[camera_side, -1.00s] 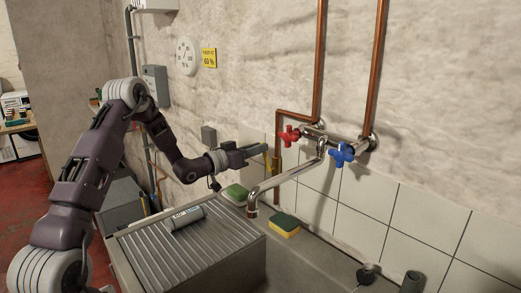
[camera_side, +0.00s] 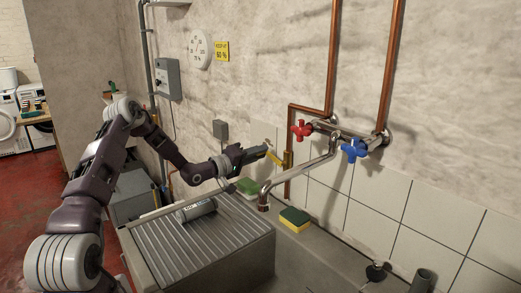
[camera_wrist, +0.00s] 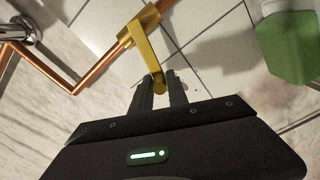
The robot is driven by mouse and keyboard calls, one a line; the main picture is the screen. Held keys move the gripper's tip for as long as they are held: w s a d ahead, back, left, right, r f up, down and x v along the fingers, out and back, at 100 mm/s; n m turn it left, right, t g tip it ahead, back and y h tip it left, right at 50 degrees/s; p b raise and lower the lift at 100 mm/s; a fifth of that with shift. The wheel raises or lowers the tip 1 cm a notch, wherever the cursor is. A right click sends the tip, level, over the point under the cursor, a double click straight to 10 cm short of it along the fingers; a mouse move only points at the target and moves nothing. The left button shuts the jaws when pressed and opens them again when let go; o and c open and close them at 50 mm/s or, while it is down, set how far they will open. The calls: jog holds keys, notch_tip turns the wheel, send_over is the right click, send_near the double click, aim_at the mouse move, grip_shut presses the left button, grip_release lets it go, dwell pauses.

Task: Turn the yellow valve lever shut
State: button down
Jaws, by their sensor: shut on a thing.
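The yellow valve lever (camera_side: 274,158) sticks out from a brass valve body (camera_side: 287,160) on the copper pipe, left of the red tap. In the side view it slants up and left, away from the pipe. In the wrist view the lever (camera_wrist: 149,55) lies at a steep angle across the pipe, its rounded free end between my fingertips. My gripper (camera_side: 265,151) reaches in from the left, shut on that free end. It also shows in the wrist view (camera_wrist: 159,86), its fingers close on both sides of the lever end.
A chrome spout (camera_side: 300,176) crosses right of the gripper. A red tap (camera_side: 301,130) and a blue tap (camera_side: 354,150) sit on the wall.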

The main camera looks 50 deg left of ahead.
jog(key=shift+a+f+n, duration=0.15)
jog(key=shift+f+n, duration=1.05)
jog(key=shift+n, duration=0.3)
jog(key=c, duration=1.4)
grip_release()
jog(key=shift+o, duration=0.2)
jog(key=s, duration=0.7)
